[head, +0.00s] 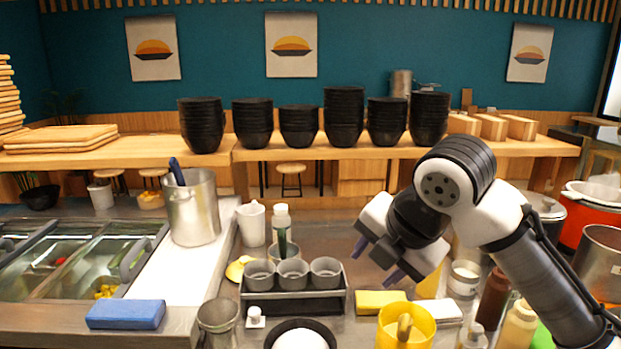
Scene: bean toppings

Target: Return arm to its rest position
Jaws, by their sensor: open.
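My gripper (374,262) hangs at the right of the head view, above the steel counter (335,226). Its two fingers point down and to the left, spread apart, with nothing between them. My arm comes in from the lower right and bends at a high joint. The gripper is above and to the right of a dark rack with three grey cups (293,273). It appears clear of the yellow sponge (380,301) below it.
A yellow container (408,328), squeeze bottles (519,325) and an orange pot (588,215) crowd the right side. A tall steel pot (193,210) and a blue block (126,314) stand left. Stacked black bowls (344,118) line the back counter.

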